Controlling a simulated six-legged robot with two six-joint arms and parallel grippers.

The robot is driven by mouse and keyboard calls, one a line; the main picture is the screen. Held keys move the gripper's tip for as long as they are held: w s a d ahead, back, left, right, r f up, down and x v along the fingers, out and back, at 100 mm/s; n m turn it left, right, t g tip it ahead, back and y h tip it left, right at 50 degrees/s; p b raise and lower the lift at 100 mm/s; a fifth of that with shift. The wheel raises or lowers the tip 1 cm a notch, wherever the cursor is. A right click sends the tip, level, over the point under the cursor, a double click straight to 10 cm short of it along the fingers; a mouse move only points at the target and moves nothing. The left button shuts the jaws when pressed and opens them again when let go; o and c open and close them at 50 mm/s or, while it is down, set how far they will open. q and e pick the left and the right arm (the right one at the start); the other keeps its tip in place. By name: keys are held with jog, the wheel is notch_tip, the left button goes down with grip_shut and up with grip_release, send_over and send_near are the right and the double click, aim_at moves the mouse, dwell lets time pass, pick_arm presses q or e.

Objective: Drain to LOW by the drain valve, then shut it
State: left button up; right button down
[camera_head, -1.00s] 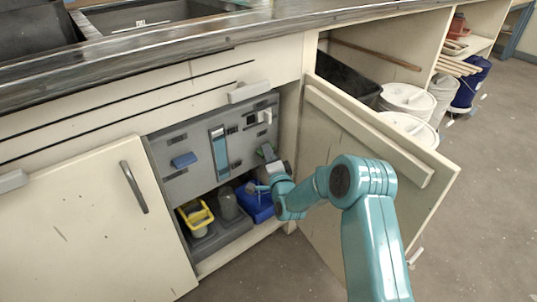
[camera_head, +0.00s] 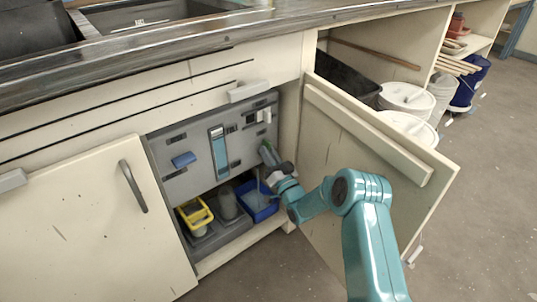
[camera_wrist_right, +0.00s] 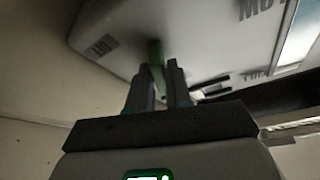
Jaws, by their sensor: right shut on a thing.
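A grey panel (camera_head: 175,140) stands in the open cabinet. It carries a tall gauge window (camera_head: 219,152) with blue in it; its marks are too small to read. A green valve handle (camera_head: 266,152) is at the panel's lower right and now slants. My right gripper (camera_head: 273,163) is shut on this handle. In the right wrist view the green handle (camera_wrist_right: 157,62) sits between the two dark fingers (camera_wrist_right: 160,85). A blue bin (camera_head: 257,206) stands below the valve. A thin pale streak, perhaps water, runs down into it. My left gripper is out of view.
A blue lever (camera_head: 184,160) sits left of the gauge. A yellow caddy (camera_head: 195,216) and a grey bottle (camera_head: 228,203) stand left of the blue bin. The open door (camera_head: 365,150) is close beside my right arm. White buckets (camera_head: 407,97) stand behind it.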

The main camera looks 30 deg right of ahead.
jog(key=shift+d+n+y, duration=0.1)
jog(key=shift+n+y, duration=0.7)
jog(key=shift+n, duration=0.75)
jog(key=shift+d+n+y, duration=0.1)
jog(key=shift+n+y, duration=0.7)
jog(key=shift+n, duration=0.75)
jog(key=c, duration=1.1)
grip_release()
jog(key=shift+c, duration=0.2)
jog(key=shift+a, duration=0.1)
